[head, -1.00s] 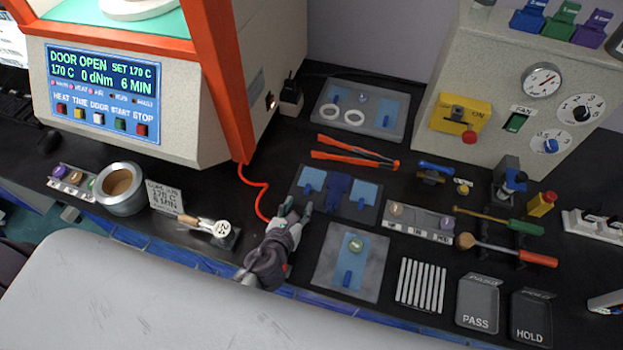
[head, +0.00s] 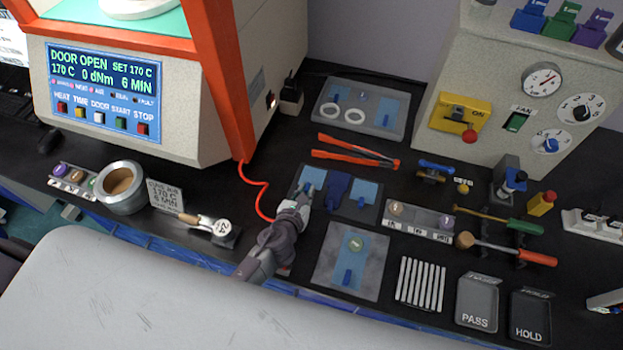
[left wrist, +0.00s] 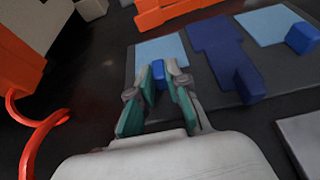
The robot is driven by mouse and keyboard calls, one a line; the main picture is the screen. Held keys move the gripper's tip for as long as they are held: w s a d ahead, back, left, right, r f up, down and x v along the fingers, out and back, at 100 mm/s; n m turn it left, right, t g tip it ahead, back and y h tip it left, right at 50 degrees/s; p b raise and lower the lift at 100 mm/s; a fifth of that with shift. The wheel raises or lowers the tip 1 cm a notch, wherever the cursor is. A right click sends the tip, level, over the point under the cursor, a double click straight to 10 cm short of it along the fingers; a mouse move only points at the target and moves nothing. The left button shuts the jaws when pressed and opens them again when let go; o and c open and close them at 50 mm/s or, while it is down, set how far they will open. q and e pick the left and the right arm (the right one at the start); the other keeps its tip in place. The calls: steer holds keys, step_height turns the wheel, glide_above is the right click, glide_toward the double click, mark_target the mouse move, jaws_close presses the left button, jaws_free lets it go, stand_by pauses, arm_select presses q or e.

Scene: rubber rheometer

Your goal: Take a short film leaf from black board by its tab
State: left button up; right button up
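The black board (head: 345,215) lies on the bench with two light blue short leaves and a longer dark blue leaf (head: 337,187) between them. The left short leaf (head: 313,175) has a blue tab, which shows in the left wrist view (left wrist: 158,74). My left gripper (head: 306,193) is at this tab. In the left wrist view its teal-padded fingers (left wrist: 158,78) stand on either side of the tab, slightly apart; contact is not clear. The right short leaf (head: 365,190) lies flat, its tab (left wrist: 302,38) free. My right gripper is not in view.
Orange-handled tongs (head: 355,152) lie behind the board. A red cable (head: 262,200) runs left of my gripper. A grey plate with a blue sheet (head: 375,270) lies in front. A grey tray with white rings (head: 393,127) is at the back.

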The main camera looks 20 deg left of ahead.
arm_select(q)
jaws_close()
steer(key=shift+r, duration=0.1)
